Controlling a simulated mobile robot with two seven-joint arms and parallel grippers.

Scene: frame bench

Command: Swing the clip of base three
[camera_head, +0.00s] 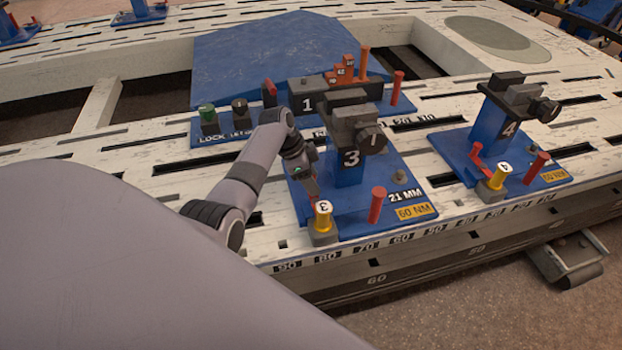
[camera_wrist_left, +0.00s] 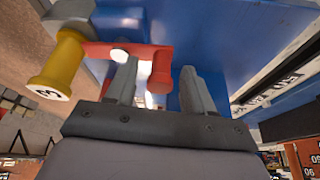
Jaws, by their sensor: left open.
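Base three is a blue plate (camera_head: 350,217) with a post marked 3 (camera_head: 349,172) that carries a dark grey clamp block. At its front left is a yellow knob marked 3 (camera_head: 323,217), with the red clip (camera_head: 313,190) running back from it, partly hidden by my gripper. In the left wrist view, the clip's red bar (camera_wrist_left: 98,50) runs from the yellow knob (camera_wrist_left: 58,75) to an upright red handle (camera_wrist_left: 160,72). My left gripper (camera_wrist_left: 158,88) is open, its fingers on either side of that handle; contact cannot be told. My right gripper is not in view.
A separate red peg (camera_head: 377,205) stands at base three's front right. Base one (camera_head: 307,103) is behind, and base four (camera_head: 508,127) is to the right. A green-topped knob (camera_head: 207,113) and a black knob (camera_head: 240,107) stand left of my forearm. The slotted bench's front edge is close.

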